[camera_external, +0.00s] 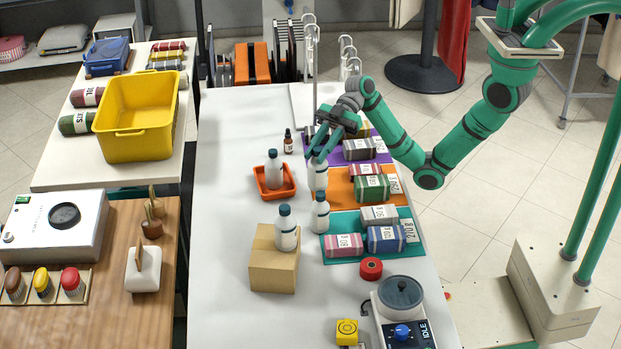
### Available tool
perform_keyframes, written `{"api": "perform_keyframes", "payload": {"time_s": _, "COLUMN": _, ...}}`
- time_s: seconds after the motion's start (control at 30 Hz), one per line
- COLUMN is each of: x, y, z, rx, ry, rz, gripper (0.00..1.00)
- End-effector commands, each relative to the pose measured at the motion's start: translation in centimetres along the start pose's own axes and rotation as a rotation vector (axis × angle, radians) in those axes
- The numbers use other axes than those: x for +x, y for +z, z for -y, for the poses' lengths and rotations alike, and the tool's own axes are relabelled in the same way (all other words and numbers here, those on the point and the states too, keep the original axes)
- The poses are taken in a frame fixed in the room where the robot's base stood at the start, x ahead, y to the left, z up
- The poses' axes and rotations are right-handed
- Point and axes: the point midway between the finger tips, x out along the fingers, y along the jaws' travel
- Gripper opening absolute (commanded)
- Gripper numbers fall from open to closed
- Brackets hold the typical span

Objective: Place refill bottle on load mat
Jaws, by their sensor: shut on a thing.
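My gripper (318,152) points down over the middle of the white table and is shut on a white bottle with a dark cap (318,178). The cap is partly hidden by the fingers. I cannot tell whether the bottle's base touches the surface. Similar white bottles stand in an orange tray (273,171), on a cardboard box (287,238) and by the left edge of the teal mat (321,221). A purple mat (376,132), an orange mat (338,187) and a teal mat (345,259) lie along the right side. I cannot tell which is the load mat.
Folded, labelled bundles (372,188) cover much of the mats. A small brown bottle (288,144) stands left of my gripper. The table's left side is clear.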

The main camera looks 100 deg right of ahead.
Motion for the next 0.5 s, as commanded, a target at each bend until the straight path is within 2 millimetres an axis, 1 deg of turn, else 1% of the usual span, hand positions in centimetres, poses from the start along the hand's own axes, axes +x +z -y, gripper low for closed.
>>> {"api": "perform_keyframes", "payload": {"time_s": 0.17, "x": -0.7, "y": 0.3, "z": -0.3, "rx": 0.007, "ry": 0.02, "rz": -0.005, "gripper": 0.0}}
{"api": "perform_keyframes", "payload": {"time_s": 0.27, "x": -1.9, "y": 1.0, "z": -1.3, "rx": 0.023, "ry": 0.062, "rz": -0.011, "gripper": 0.0}}
{"api": "perform_keyframes", "payload": {"time_s": 0.37, "x": -4.2, "y": 2.5, "z": -2.7, "rx": 0.05, "ry": 0.133, "rz": -0.019, "gripper": 0.0}}
{"api": "perform_keyframes", "payload": {"time_s": 0.5, "x": -8.3, "y": 5.5, "z": -4.8, "rx": 0.104, "ry": 0.264, "rz": -0.024, "gripper": 0.0}}
